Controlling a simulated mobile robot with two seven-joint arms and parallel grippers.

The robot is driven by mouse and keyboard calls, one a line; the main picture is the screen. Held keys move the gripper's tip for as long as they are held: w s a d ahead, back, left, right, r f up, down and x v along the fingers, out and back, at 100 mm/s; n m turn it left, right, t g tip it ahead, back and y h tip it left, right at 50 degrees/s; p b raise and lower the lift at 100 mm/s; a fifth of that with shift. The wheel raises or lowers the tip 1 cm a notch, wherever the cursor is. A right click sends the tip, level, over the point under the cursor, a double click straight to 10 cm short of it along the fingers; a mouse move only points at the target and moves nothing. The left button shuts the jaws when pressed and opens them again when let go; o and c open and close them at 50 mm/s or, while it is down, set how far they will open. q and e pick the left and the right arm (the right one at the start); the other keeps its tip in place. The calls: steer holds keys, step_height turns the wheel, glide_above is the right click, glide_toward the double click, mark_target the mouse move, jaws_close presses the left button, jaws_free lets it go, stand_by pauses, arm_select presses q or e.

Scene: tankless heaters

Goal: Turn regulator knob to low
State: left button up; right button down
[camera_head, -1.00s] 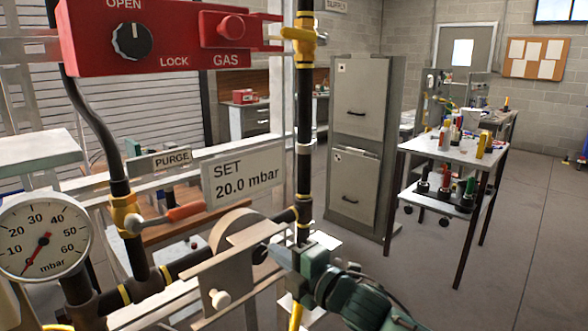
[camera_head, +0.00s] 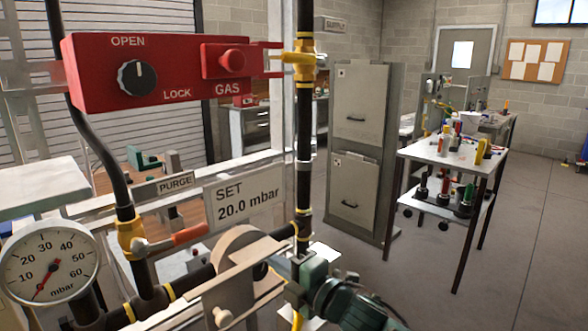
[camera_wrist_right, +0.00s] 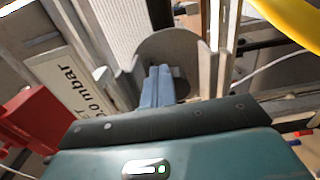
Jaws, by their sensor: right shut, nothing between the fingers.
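The regulator (camera_head: 240,240) is a round grey-tan body on the pipe, with tan bars and a small pale knob (camera_head: 222,316) at its front. I cannot tell which part is the regulator knob. My right gripper (camera_head: 277,263) is at the regulator's right side, its fingertips partly hidden. In the right wrist view its shut, empty fingers (camera_wrist_right: 157,85) are in front of a round grey plate (camera_wrist_right: 175,55) with upright walls; contact is unclear. The pressure gauge (camera_head: 48,262) needle points lower left, near the low end. My left gripper is not in view.
A red GAS box (camera_head: 165,70) with an OPEN/LOCK dial (camera_head: 137,77) is above. A SET 20.0 mbar sign (camera_head: 245,197) and a PURGE valve handle (camera_head: 190,234) are close by. A vertical black pipe (camera_head: 304,130) rises beside the gripper. Open floor lies to the right.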

steer(key=shift+s+a, duration=0.25)
steer(key=shift+w+d+r+p, duration=0.2)
steer(key=shift+w+d+p, duration=0.05)
steer(key=shift+p, duration=0.15)
steer(key=p+v, duration=0.2)
steer(key=v, duration=0.4)
steer(key=shift+d, duration=0.2)
steer(key=shift+w, duration=0.15)
